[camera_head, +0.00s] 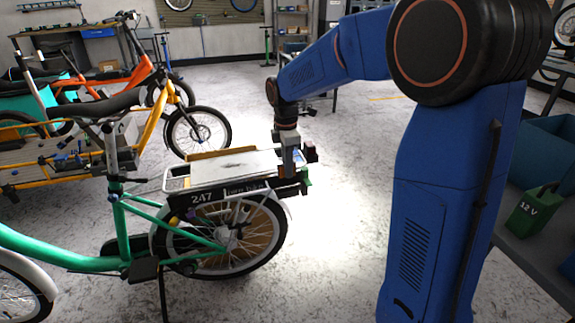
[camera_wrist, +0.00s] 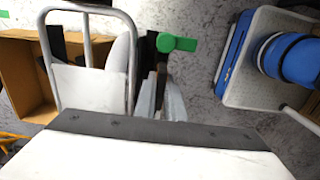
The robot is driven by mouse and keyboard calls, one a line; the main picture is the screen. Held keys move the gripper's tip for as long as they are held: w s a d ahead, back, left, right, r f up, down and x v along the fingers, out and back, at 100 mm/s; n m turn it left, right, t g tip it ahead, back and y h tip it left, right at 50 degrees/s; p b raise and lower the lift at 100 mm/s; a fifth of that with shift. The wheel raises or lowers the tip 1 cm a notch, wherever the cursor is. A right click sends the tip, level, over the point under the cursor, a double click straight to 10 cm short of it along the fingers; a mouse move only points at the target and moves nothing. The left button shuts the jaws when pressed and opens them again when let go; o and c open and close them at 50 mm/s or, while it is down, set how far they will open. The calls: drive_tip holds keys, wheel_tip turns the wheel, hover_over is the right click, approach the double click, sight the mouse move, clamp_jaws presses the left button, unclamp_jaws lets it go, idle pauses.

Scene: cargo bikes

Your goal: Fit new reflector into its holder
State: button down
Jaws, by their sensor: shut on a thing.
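My gripper (camera_head: 291,160) points down at the rear end of the green bike's rack (camera_head: 180,181). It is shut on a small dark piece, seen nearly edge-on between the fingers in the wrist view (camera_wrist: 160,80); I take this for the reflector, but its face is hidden. A dark reddish block (camera_head: 311,152) shows just right of the fingers. A green part (camera_head: 305,177) sits just below, at the rack's rear; it also shows in the wrist view (camera_wrist: 180,43). I cannot make out the holder clearly, nor whether the held piece touches it.
A white board (camera_head: 235,166) lies on the rack, with a number plate (camera_head: 225,196) at its side. The rear wheel (camera_head: 240,238) is below. An orange bike (camera_head: 125,80) stands behind. A bench with a green 12 V battery (camera_head: 530,212) is at right. Floor behind the rack is clear.

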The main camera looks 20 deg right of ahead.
drive_tip(key=shift+d+f, duration=0.1)
drive_tip(key=shift+f, duration=2.1)
drive_tip(key=shift+f, duration=0.65)
drive_tip(key=shift+r, duration=0.55)
drive_tip(key=shift+f, duration=0.45)
idle(1.2)
drive_tip(key=shift+r, duration=0.45)
drive_tip(key=shift+f, duration=0.7)
idle(0.5)
drive_tip(key=c, duration=1.7)
unclamp_jaws()
drive_tip(key=shift+c, duration=0.2)
